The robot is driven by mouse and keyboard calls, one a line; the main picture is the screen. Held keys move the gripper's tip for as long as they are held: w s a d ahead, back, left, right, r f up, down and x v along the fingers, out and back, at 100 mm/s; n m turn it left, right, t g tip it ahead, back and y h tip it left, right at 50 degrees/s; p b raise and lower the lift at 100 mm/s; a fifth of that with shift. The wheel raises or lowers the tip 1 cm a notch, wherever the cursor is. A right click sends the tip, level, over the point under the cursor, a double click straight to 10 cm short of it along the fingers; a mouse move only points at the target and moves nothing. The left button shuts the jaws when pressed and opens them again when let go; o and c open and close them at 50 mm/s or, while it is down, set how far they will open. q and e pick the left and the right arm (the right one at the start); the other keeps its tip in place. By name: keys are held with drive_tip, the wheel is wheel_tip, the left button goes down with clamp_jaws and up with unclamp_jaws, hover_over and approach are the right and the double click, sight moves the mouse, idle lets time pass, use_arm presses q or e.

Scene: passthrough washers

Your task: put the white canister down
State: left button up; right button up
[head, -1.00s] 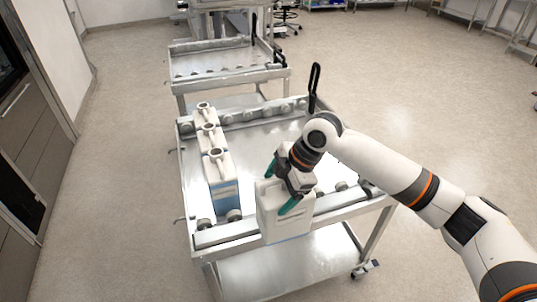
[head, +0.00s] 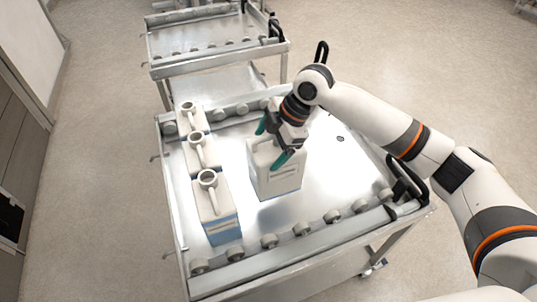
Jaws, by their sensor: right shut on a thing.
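The white canister (head: 274,175) is upright over the middle of the near cart's metal top (head: 320,180), to the right of a row of other canisters. My right gripper (head: 273,143) is shut on its top, with teal fingers on either side. The canister's handle is mostly hidden by the gripper. I cannot tell whether its base touches the cart top or hangs just above it. My left gripper is not in view.
Three white canisters with bluish lower parts (head: 215,207) stand in a row along the cart's left side. Rollers (head: 302,228) line the near and far edges. A black handle (head: 405,178) is at the right corner. A second cart (head: 200,38) stands behind.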

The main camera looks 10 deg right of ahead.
drive_tip(key=shift+w, duration=0.2)
wheel_tip(320, 180, down, 5)
drive_tip(key=shift+f+p, duration=0.15)
drive_tip(key=shift+p, duration=0.4)
drive_tip(key=shift+f+p, duration=0.3)
drive_tip(key=shift+f, duration=1.95)
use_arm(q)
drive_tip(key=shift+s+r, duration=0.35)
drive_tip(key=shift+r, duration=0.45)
use_arm(e)
drive_tip(key=o, duration=1.3)
drive_tip(key=shift+f, duration=0.1)
drive_tip(key=shift+o, duration=0.2)
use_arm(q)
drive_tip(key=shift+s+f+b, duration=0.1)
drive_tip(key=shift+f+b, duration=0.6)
use_arm(e)
drive_tip(key=v, duration=1.2)
